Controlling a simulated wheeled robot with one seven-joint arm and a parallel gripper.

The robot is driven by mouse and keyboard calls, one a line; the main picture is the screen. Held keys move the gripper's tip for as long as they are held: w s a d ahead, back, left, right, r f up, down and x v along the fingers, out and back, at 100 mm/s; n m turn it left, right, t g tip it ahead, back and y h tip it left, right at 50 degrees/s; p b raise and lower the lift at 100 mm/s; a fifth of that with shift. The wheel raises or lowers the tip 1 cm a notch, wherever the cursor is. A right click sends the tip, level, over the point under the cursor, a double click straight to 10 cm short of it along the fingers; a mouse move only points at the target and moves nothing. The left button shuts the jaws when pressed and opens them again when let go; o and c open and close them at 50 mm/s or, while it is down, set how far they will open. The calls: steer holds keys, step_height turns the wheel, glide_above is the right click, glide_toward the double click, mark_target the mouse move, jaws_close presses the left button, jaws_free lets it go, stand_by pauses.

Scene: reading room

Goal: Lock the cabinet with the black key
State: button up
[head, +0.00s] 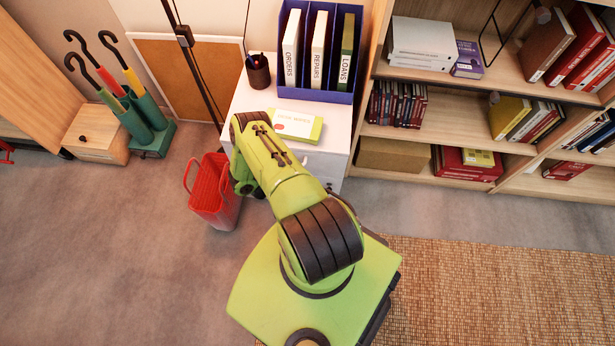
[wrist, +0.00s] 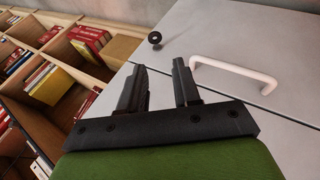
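The white cabinet (head: 338,128) stands against the wall in the head view, partly hidden by my arm. Its pale front (wrist: 222,32) fills the right of the wrist view, with a white bar handle (wrist: 235,72). A small black round piece with a ring-shaped end, which looks like the head of the black key (wrist: 154,38), stands out from that front, left of the handle. Whether it sits in a lock is too small to tell. My gripper (wrist: 158,88) is open and empty, with a gap between its fingers, apart from the key. In the head view my arm hides the fingers.
A blue binder holder (head: 315,96), a pen cup (head: 258,72) and a yellow-edged box (head: 296,124) stand on the cabinet. A red bin (head: 214,190) is close left of my arm. A bookshelf (head: 440,132) stands to the right.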

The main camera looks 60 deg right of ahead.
steer(key=s+d+r+t+y+p, duration=0.1)
steer(key=p, duration=0.1)
steer(key=d+r+m+y+p, duration=0.1)
steer(key=p, duration=0.1)
steer(key=shift+s+d+r+t, duration=0.25)
steer(key=shift+s+r+t, duration=0.1)
steer(key=shift+r+t, duration=0.05)
steer(key=c, duration=0.4)
steer(key=shift+d+r+m+t+p, duration=0.15)
steer(key=shift+d+m+t+p, duration=0.25)
steer(key=shift+p, duration=0.3)
jaws_close()
steer(key=b, duration=1.3)
glide_toward(329, 189)
step_height(329, 189, down, 6)
steer(key=shift+d+f, duration=0.3)
steer(key=shift+d, duration=0.15)
